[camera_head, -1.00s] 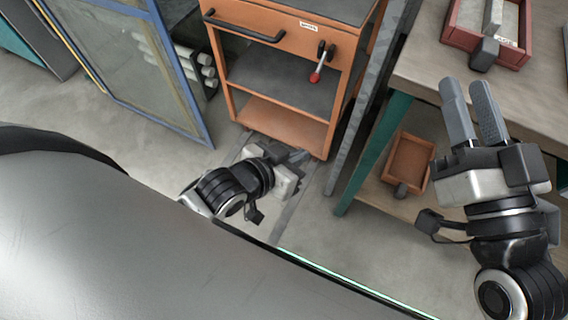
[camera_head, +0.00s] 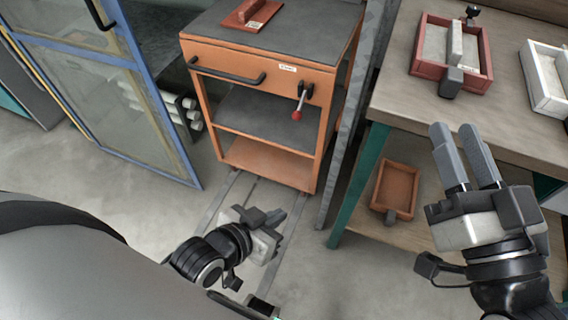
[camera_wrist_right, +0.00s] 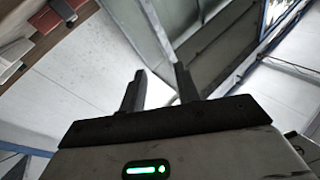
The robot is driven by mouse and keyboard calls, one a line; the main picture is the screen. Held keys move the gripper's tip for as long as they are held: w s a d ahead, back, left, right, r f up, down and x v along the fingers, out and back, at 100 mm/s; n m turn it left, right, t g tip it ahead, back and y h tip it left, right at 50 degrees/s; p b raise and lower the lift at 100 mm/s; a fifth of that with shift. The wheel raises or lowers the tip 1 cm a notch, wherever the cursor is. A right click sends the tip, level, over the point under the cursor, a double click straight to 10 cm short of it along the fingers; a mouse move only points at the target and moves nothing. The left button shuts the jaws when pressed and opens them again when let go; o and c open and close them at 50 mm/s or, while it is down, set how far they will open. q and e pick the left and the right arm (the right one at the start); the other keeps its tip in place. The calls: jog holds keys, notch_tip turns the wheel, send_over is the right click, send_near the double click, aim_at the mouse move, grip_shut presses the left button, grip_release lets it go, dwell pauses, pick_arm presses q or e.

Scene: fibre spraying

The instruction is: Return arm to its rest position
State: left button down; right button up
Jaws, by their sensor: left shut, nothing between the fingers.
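My left gripper (camera_head: 279,215) is low in the head view, above the floor in front of the orange cart. It is shut and empty. My right gripper (camera_head: 454,131) is at the right in the head view, with its two grey fingers pointing up the picture, in front of the workbench. Its fingers stand apart with nothing between them. The right wrist view shows the same fingers (camera_wrist_right: 160,72) with a gap between them and nothing held.
An orange cart (camera_head: 262,52) with a red-handled lever stands at the centre. A blue-framed glass door (camera_head: 105,95) is at the left. The workbench (camera_head: 400,100) carries a red tray (camera_head: 422,68) and a white tray (camera_head: 538,85). A brown tray (camera_head: 394,190) lies under the bench.

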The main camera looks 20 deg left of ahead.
jog(key=s+d+f+g+h, duration=0.1)
jog(key=d+f+g+h, duration=0.1)
jog(key=f, duration=0.7)
jog(key=s+d+f+m+g+h, duration=0.1)
jog(key=s+d+f+g+h, duration=0.1)
jog(key=f, duration=0.8)
jog(key=s+d+f+g+h, duration=0.1)
jog(key=d+f+g+h, duration=0.1)
jog(key=f, duration=0.7)
jog(key=shift+s+d+f+m+g+h, duration=0.15)
jog(key=shift+s+d+m+g+h, duration=0.2)
jog(key=shift+h, duration=0.25)
